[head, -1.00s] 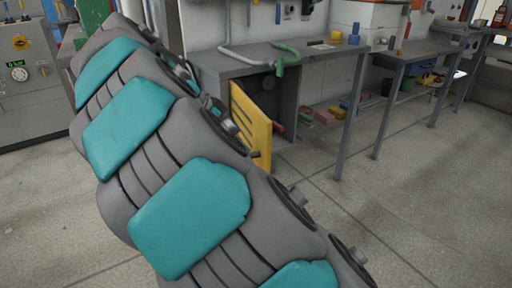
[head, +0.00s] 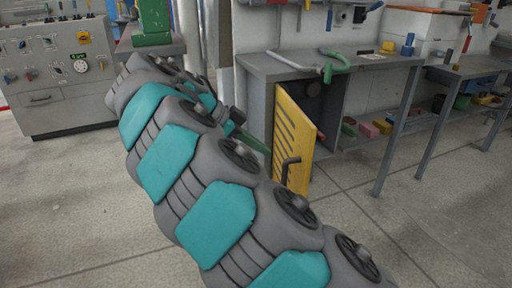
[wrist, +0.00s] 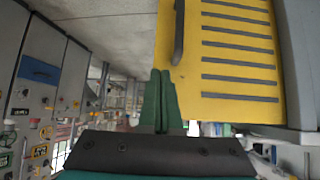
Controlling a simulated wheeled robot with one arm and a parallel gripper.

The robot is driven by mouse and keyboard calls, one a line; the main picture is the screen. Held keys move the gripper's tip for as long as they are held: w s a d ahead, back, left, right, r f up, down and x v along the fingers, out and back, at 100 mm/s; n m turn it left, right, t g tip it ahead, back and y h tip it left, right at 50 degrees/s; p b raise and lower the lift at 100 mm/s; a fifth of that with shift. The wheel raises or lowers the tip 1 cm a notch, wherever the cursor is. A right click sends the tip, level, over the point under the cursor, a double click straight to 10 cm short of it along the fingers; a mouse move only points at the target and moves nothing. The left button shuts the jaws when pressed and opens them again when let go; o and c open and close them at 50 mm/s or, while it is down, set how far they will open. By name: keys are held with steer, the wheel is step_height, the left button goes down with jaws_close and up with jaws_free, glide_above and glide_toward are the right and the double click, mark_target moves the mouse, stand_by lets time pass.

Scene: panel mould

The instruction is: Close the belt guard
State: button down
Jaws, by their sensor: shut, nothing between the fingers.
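The belt guard (head: 290,135) is a yellow slotted door on the front of a grey cabinet. It stands open, swung out, and the dark cabinet interior shows beside it. Its dark bar handle (head: 288,167) is on the outer face, low near the free edge. In the wrist view the guard (wrist: 235,85) fills the upper right, with the handle (wrist: 179,35) near its left edge. My gripper (wrist: 161,78) has green fingers pressed together and empty, by the guard's lower left corner in that view. I cannot tell if they touch it. In the head view my arm hides part of the gripper.
The cabinet sits under a grey workbench (head: 375,62) with a green-handled pipe (head: 336,66) on top. Colored blocks (head: 367,129) lie on a low shelf to the right. A grey control panel (head: 60,75) stands at the left. The floor (head: 60,200) is open at left and front.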

mark_target(305, 164)
steer(key=x, duration=0.3)
steer(key=d+r+p+x, duration=0.1)
steer(key=x, duration=0.4)
steer(key=shift+w+d, duration=0.1)
steer(key=shift+d, duration=0.3)
steer(key=shift+w+d+p, duration=0.15)
steer(key=shift+d+p, duration=0.15)
steer(key=shift+d, duration=0.3)
steer(key=shift+d, duration=0.1)
